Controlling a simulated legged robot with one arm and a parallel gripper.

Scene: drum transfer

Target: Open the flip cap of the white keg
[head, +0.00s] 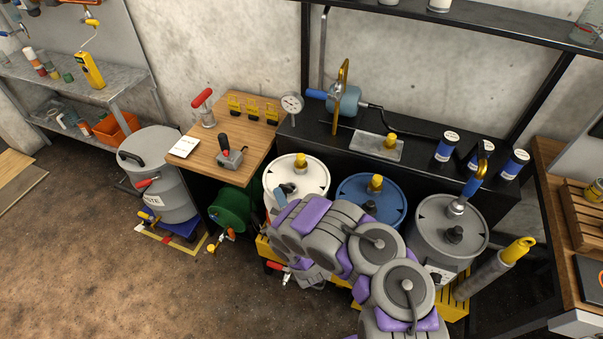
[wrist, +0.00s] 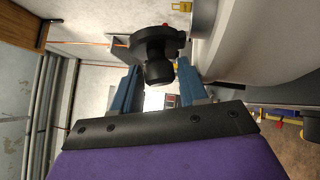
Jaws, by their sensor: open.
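The white keg (head: 300,172) stands at the left of a row of three kegs, with a yellow cap (head: 300,161) and a smaller black cap (head: 287,188) on its lid. My gripper (head: 281,199) is at the keg's front left edge, close to the black cap. In the wrist view my gripper (wrist: 158,88) is open, with its two blue fingers apart. A black rounded part (wrist: 158,55), which looks like the black cap, shows between and beyond the fingertips. I cannot tell whether they touch it. The pale keg wall (wrist: 240,45) is at the right there.
A blue keg (head: 372,200) and a grey keg (head: 447,235) stand to the right, partly behind my arm. A wooden table (head: 205,150), a green drum (head: 233,208) and a grey waste drum (head: 165,190) are to the left. The floor at left front is clear.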

